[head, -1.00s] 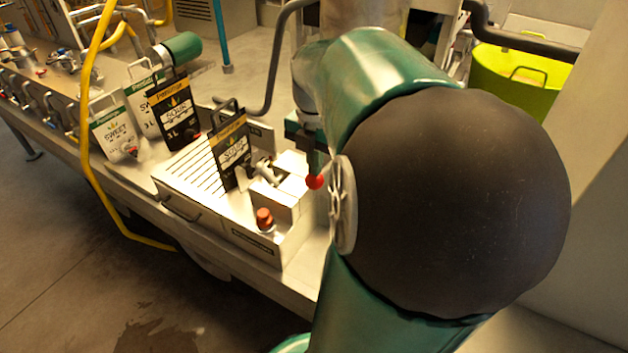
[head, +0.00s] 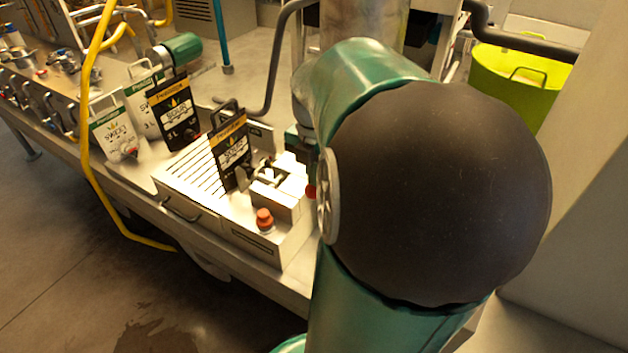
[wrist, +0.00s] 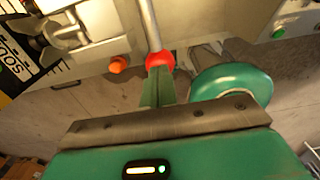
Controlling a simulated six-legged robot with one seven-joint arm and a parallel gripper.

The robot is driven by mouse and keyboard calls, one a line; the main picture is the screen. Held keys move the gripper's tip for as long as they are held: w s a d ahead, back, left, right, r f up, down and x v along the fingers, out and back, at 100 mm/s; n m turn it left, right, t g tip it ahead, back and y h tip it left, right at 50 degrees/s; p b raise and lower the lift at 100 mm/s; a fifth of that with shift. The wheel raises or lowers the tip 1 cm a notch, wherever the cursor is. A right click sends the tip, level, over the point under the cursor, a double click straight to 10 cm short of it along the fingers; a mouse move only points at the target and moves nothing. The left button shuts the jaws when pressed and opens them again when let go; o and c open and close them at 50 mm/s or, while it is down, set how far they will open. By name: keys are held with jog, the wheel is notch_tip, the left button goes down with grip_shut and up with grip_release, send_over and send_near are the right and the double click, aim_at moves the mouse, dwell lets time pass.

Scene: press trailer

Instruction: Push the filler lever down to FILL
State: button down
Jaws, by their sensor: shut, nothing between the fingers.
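The filler lever shows in the wrist view as a pale metal rod with a red ball knob (wrist: 160,61) at its end. In the head view the red knob (head: 310,191) is a small patch at the edge of my arm, which hides most of the lever. My gripper (wrist: 158,82) is shut and empty, its green fingertips right at the knob; I cannot tell whether they press on it. The filler box (head: 285,240) has an orange-red button (head: 264,219) on top. The FILL marking is not readable.
Black SOUR pouches (head: 231,152) and white SWEET pouches (head: 116,130) stand on the bench left of the filler. A yellow hose (head: 88,140) hangs over the bench edge. A lime-green bin (head: 515,80) is at back right. Floor at front left is clear.

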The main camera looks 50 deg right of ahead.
notch_tip(320, 180, up, 10)
dwell(0.7)
dwell(0.4)
jog(key=w+a+f+m+t, duration=0.1)
jog(key=a+f+m+t, duration=0.1)
jog(key=a+m, duration=0.7)
jog(key=w+a+f+m+t, duration=0.1)
jog(key=a+f+m+t, duration=0.2)
jog(key=a+m, duration=0.7)
jog(key=a, duration=1)
jog(key=shift+a+t, duration=0.3)
jog(key=shift+a, duration=0.05)
jog(key=shift+d, duration=0.15)
